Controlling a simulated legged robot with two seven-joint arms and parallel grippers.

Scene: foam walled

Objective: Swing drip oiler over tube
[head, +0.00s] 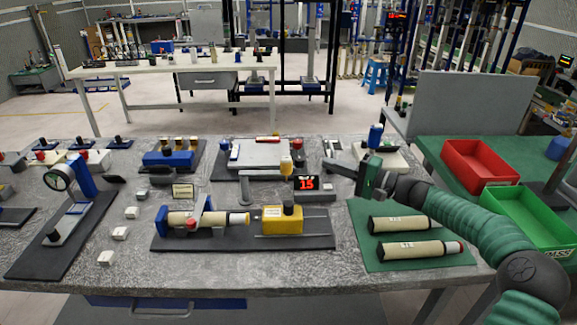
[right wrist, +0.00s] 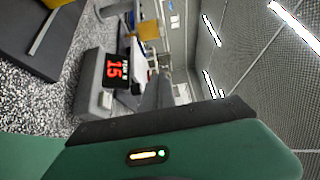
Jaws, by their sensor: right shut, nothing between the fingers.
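A beige tube (head: 222,219) lies level in a fixture with a blue end block and a red-topped clamp, on a dark base plate. A small amber cup on a pale stem (head: 286,165), which looks like the drip oiler, stands behind the tube and right of its end; a short grey post (head: 246,186) stands left of it. I cannot tell how the two join. My right gripper (head: 334,168) is shut and empty, right of the amber cup and apart from it, above the counter display (head: 307,183). The display also shows in the right wrist view (right wrist: 117,68). My left gripper is out of view.
A yellow block with a black knob (head: 282,219) faces the tube's right end. Two more beige tubes (head: 405,224) lie on a green mat (head: 373,257) at right. A red bin (head: 475,165) and a green bin (head: 533,211) stand further right. A magnifier stand (head: 72,205) is at left.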

